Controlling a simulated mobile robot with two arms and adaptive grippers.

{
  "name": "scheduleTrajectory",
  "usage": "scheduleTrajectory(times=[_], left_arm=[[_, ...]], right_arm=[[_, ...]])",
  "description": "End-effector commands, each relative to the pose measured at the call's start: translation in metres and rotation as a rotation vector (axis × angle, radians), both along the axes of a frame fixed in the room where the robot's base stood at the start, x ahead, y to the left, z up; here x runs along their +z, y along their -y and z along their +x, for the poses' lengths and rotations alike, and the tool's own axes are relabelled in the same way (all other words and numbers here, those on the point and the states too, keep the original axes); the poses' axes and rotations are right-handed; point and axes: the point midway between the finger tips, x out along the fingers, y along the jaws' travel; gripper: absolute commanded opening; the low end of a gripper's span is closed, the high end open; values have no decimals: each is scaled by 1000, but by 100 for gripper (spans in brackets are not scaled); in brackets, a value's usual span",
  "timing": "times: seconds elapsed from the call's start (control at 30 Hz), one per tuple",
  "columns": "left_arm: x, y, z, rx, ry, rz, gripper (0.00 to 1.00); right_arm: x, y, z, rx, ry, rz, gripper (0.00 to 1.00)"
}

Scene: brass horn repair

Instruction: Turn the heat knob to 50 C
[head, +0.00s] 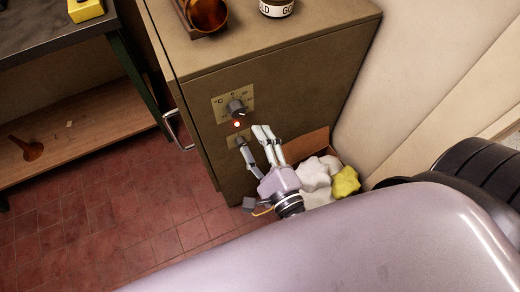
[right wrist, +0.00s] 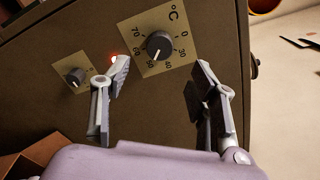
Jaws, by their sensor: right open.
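The heat knob (head: 237,107) is a dark round knob on a pale °C scale plate on the brown cabinet's front. It also shows in the right wrist view (right wrist: 159,45), where its white pointer mark aims at about the 50. My right gripper (head: 252,137) is open and empty below the scale plate in the head view. In the right wrist view its fingers (right wrist: 162,76) are spread, with the knob beyond and between the tips, apart from both. My left gripper is not in view.
A lit red lamp (head: 237,125) and a smaller knob (right wrist: 75,76) sit near the scale plate. The cabinet (head: 300,85) has a metal handle (head: 177,130) at left. A box of white and yellow cloths (head: 345,182) stands beside my right gripper. A jar (head: 277,8) stands on top.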

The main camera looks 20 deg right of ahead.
Motion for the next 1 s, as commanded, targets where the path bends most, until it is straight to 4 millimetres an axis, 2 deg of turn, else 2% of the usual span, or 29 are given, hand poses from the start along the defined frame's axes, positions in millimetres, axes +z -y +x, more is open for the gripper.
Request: scheduleTrajectory(times=[0.1,0.23,0.83,0.93,1.0], left_arm=[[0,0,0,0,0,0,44],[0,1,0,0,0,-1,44],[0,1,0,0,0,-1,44],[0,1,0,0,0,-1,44],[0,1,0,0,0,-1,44]], right_arm=[[-1,1,-16,1,-2,-2,54],[0,1,-23,-1,1,0,54],[-1,1,-23,1,0,-7,54],[-17,-3,-21,23,-10,-81,54],[-43,-7,-19,58,-28,-203,54]])
